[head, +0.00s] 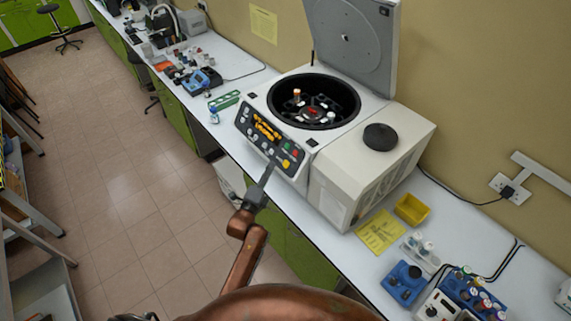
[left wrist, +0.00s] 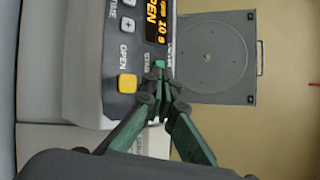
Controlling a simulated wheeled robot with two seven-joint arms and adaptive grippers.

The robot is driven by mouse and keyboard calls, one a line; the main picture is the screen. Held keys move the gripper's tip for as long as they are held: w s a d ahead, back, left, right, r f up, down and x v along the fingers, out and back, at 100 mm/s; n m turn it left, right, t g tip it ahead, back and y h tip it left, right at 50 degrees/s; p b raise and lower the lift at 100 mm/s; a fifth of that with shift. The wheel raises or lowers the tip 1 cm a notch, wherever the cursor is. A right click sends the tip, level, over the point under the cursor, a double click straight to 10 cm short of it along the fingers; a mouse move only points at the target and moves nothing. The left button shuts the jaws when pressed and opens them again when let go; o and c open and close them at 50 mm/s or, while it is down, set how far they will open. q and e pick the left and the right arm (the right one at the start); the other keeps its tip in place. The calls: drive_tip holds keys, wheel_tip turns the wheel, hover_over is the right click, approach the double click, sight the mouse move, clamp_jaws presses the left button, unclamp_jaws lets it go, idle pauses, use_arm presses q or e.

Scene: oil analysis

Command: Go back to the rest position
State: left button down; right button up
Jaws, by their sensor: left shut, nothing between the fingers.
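My left gripper (head: 272,165) is shut and empty, with its tips at the front control panel of the centrifuge (head: 345,180). In the left wrist view its closed fingertips (left wrist: 160,80) are in front of the panel, close to the yellow OPEN button (left wrist: 128,83) and a small green button (left wrist: 160,63). I cannot tell whether they touch the panel. The yellow button also shows in the head view (head: 286,163). The centrifuge lid (head: 352,40) stands open, and the rotor bowl (head: 314,101) holds a few capped tubes. My right gripper is not in view.
The white bench (head: 465,232) runs along the wall. A green rack (head: 224,101) stands left of the centrifuge. The tiled floor (head: 130,190) at left is open.

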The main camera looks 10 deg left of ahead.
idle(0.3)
use_arm(q)
drive_tip(key=s+a+f+n+g+y+b, duration=0.1)
drive_tip(key=s+f+n+g+b, duration=0.15)
drive_tip(key=f, duration=1.15)
drive_tip(key=s+a+f+n+g+b, duration=0.1)
drive_tip(key=s+f+n+g+b, duration=0.2)
drive_tip(key=f, duration=1.2)
drive_tip(key=s+a+f+n+g+b, duration=0.1)
drive_tip(key=s+a+f+n+b, duration=0.1)
drive_tip(key=s+f, duration=0.7)
drive_tip(key=s+a+f+n+g+b, duration=0.15)
drive_tip(key=s+f, duration=0.25)
drive_tip(key=f, duration=0.8)
drive_tip(key=s+a+f+n+g+y+b, duration=0.1)
drive_tip(key=s+a+f+n+g+b, duration=0.15)
drive_tip(key=s+f, duration=0.8)
drive_tip(key=s+a+f+n+g+y+b, duration=0.1)
drive_tip(key=s+f+n+g+b, duration=0.2)
drive_tip(key=s+f, duration=0.8)
drive_tip(key=s+a+f+n+g+b, duration=0.1)
drive_tip(key=s+a+f+n+g, duration=0.1)
drive_tip(key=s, duration=1)
drive_tip(key=s+a+f+n+g+b, duration=0.2)
drive_tip(key=s+f+n, duration=0.2)
drive_tip(key=s, duration=0.8)
wheel_tip(320, 180, down, 3)
drive_tip(key=shift+r, duration=0.2)
